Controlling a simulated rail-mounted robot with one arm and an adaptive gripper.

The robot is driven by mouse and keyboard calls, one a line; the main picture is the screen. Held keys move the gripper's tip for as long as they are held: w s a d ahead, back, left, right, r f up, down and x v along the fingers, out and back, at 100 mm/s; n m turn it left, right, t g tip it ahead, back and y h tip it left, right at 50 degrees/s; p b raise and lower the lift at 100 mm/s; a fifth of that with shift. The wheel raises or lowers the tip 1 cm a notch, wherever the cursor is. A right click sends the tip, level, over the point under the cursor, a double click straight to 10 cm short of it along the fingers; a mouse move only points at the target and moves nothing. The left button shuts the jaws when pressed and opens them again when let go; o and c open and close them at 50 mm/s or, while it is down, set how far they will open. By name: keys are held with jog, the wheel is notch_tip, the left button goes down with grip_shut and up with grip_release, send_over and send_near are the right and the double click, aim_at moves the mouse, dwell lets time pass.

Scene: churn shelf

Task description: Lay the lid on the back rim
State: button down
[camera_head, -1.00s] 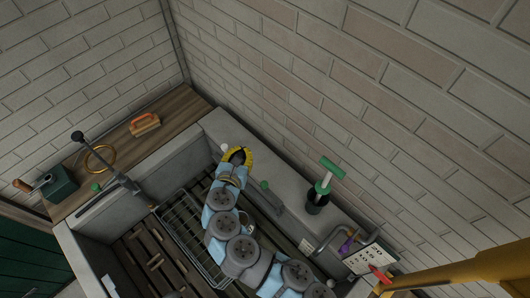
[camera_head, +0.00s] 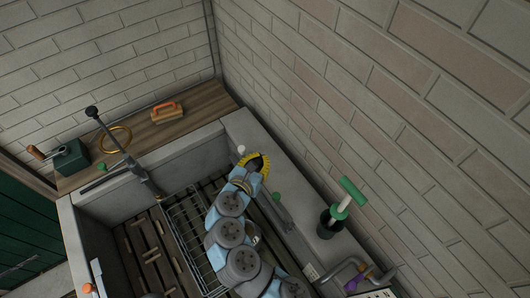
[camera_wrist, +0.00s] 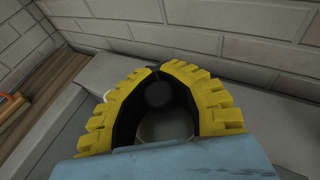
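My gripper (camera_head: 258,165), with yellow ridged fingers and dark inner pads, is at the grey back rim (camera_head: 238,124) of the sink, beside the brick wall. In the wrist view, the gripper (camera_wrist: 155,70) has its fingertips together and its fingers curved around a dark round knob. The knob stands on a small greyish disc, which looks like the lid (camera_wrist: 165,126). The fingers and blue palm hide the disc's edges. I cannot tell whether it touches the rim. The lid is not clear in the head view.
A white knob (camera_head: 241,149) and a green knob (camera_head: 277,196) are close to my gripper. A dark cup with a green-handled tool (camera_head: 346,197) stands farther along the rim. A wire rack (camera_head: 190,232) lies in the sink. An orange brush (camera_head: 167,112) lies on the wooden ledge.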

jog(key=w+f, duration=0.2)
jog(key=w, duration=0.1)
jog(key=w+f, duration=0.2)
jog(key=w, duration=0.1)
jog(key=w+f, duration=0.2)
jog(key=shift+w+d+f, duration=0.35)
jog(key=shift+w, duration=0.05)
jog(key=shift+w+d+f+b, duration=0.1)
jog(key=shift+w+f+b, duration=0.2)
jog(key=shift+f, duration=0.15)
jog(key=shift+w+f+b, duration=0.1)
jog(key=shift+f+b, duration=0.2)
jog(key=shift+f, duration=1.35)
jog(key=shift+f, duration=0.1)
jog(key=c, duration=1.2)
grip_release()
jog(key=shift+c, duration=0.2)
